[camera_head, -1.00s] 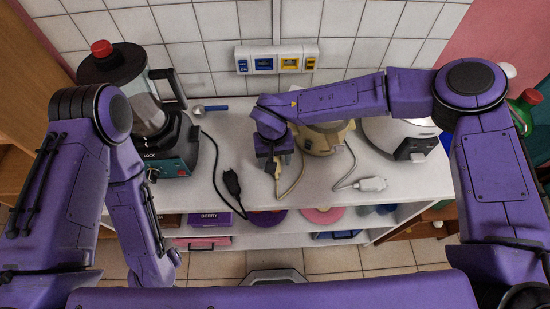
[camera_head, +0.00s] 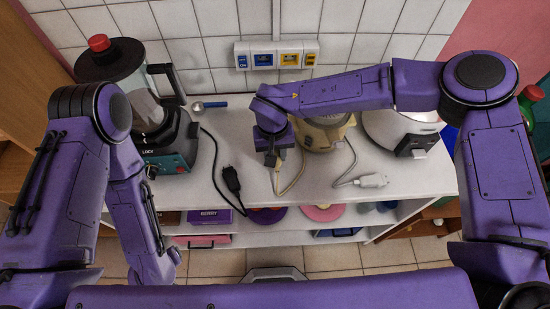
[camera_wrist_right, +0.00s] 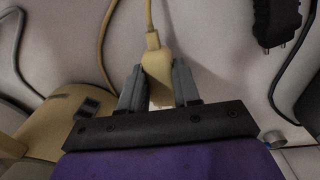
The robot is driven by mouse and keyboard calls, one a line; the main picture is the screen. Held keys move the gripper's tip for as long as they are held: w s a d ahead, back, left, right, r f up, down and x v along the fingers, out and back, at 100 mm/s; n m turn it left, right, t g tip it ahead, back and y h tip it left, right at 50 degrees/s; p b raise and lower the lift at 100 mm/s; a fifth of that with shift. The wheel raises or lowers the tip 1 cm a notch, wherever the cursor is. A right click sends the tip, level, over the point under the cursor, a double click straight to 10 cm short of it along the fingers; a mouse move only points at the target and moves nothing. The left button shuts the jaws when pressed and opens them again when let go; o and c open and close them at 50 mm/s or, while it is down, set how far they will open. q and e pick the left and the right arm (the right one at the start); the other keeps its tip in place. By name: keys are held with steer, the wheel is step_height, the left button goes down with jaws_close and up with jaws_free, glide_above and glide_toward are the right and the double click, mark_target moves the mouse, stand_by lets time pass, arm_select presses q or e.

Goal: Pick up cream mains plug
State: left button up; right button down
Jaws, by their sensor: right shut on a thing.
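The cream mains plug (camera_wrist_right: 156,62) sits between the two grey fingers of my right gripper (camera_wrist_right: 158,88) in the right wrist view, its cord running up out of the frame. My right gripper is shut on it. In the head view my right gripper (camera_head: 272,160) is over the white counter, left of the cream appliance (camera_head: 322,137), and it mostly hides the plug. The cream cord (camera_head: 301,176) loops beside it. My left arm reaches down at the left, but its gripper is not visible.
A black plug (camera_head: 231,179) lies left of my right gripper and a white plug (camera_head: 373,181) lies to its right. A blender (camera_head: 165,145) stands at left, a white appliance (camera_head: 405,130) at right. A socket strip (camera_head: 277,55) is on the tiled wall.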

arm_select(q)
step_height(320, 180, down, 4)
steer(key=b, duration=0.3)
steer(key=shift+f, duration=0.25)
arm_select(e)
steer(key=s+r, duration=1)
steer(key=s, duration=0.4)
steer(key=shift+a+r, duration=0.3)
steer(key=shift+r, duration=0.1)
